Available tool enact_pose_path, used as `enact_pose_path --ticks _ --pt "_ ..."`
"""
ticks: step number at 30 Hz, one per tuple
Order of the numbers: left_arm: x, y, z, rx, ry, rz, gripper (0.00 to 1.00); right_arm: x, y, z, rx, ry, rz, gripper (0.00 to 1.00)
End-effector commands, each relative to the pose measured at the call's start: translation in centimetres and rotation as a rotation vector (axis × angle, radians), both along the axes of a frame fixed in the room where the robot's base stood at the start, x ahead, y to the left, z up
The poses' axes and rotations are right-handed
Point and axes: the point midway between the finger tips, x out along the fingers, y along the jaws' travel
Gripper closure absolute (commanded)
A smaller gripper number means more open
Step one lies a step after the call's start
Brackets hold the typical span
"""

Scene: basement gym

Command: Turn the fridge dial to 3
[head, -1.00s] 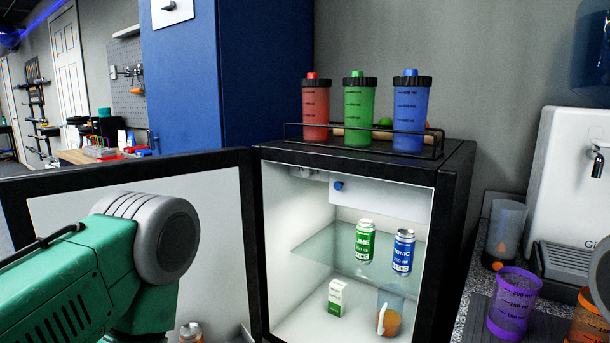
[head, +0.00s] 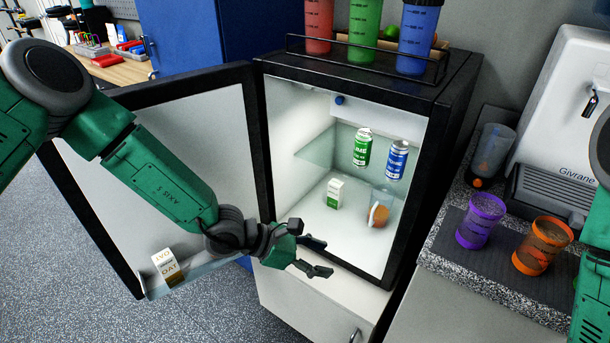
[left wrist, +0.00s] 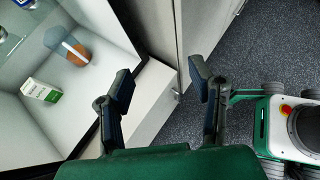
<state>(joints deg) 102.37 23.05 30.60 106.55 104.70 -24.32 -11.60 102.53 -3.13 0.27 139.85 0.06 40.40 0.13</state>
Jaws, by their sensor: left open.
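The small fridge (head: 458,130) stands with its door (head: 190,125) swung open to the left. A small blue dial (head: 339,100) sits high inside, under the ceiling of the fridge; its markings are too small to read. My left gripper (head: 322,257) is open and empty in front of the lower part of the fridge opening, well below the dial and apart from it. In the left wrist view its two fingers (left wrist: 158,80) are spread with nothing between them. The dial does not show there. My right gripper is out of view.
A green can (head: 362,147) and a blue can (head: 397,160) stand on the glass shelf. A small carton (head: 335,194) and a jug (head: 379,212) are below. Another carton (head: 168,265) is in the door. Shaker bottles stand on top in a rack; the counter is at right.

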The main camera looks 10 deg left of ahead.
Motion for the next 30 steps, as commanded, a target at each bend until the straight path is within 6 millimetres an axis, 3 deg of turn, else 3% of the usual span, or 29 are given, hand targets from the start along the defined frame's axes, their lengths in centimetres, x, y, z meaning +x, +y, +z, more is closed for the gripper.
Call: enact_pose_path --ticks 1,4,6,10,12,16,20,30 --pt "4.6 0.8 4.4 -0.102 -0.025 0.152 0.51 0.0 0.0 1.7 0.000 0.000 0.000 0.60" --pt "12.3 3.9 11.1 -0.292 -0.079 0.435 0.51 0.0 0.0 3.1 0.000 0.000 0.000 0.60" --pt "16.4 6.9 15.1 -0.403 -0.116 0.604 0.51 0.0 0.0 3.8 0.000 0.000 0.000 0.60" --pt "21.1 12.1 19.9 -0.541 -0.171 0.836 0.51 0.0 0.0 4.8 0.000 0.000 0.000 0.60" --pt "22.4 14.1 21.3 -0.584 -0.190 0.911 0.51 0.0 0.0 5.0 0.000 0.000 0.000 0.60" --pt "23.5 15.5 22.2 -0.616 -0.203 0.969 0.51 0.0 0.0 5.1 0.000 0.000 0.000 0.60" --pt "24.8 15.1 22.1 -0.616 -0.204 0.970 0.51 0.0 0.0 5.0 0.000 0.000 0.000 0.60" --pt "30.7 13.0 22.1 -0.616 -0.204 0.968 0.51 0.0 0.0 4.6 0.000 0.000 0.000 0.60"
